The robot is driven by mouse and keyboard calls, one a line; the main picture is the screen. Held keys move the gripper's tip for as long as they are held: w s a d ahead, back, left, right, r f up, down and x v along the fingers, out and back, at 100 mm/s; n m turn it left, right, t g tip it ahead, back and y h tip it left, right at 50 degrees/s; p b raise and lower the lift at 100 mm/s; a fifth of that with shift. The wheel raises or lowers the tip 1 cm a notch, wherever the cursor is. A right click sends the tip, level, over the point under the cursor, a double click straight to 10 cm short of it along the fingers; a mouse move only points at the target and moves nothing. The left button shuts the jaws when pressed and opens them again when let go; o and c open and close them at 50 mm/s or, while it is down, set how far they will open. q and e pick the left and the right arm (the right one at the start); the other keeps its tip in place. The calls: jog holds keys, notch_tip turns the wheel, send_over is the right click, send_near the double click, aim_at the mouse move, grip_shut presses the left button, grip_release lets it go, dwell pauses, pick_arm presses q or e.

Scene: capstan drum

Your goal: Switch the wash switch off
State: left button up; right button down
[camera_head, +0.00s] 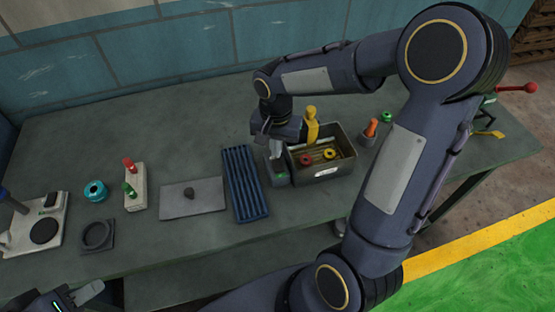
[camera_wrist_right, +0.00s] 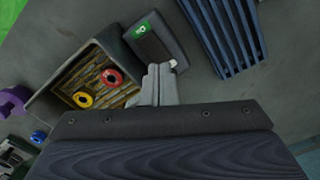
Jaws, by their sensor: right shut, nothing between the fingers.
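The wash switch appears to be the small dark box with a green label (camera_head: 280,179), standing against the left side of the grey bin. In the right wrist view the switch (camera_wrist_right: 153,40) shows its green label at one end and a small pale part at the other. My right gripper (camera_head: 274,152) is shut and empty over the switch. In the right wrist view its fingertips (camera_wrist_right: 159,76) are at the pale end; I cannot tell whether they touch, or which way the switch is set. My left gripper (camera_head: 78,298) is partly in view at the lower left, its jaws unclear.
The grey bin (camera_head: 322,176) holds a red ring and a yellow ring. A blue ribbed tray (camera_head: 244,183) lies left of the switch. A grey plate (camera_head: 190,200) and a rack with red and green pieces (camera_head: 134,188) stand further left. Bench between them is clear.

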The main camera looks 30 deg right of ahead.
aim_at(277, 162)
notch_tip(277, 162, up, 4)
jog(key=p, duration=0.2)
jog(key=shift+r+p, duration=0.1)
jog(key=shift+p, duration=0.25)
jog(key=shift+r, duration=0.1)
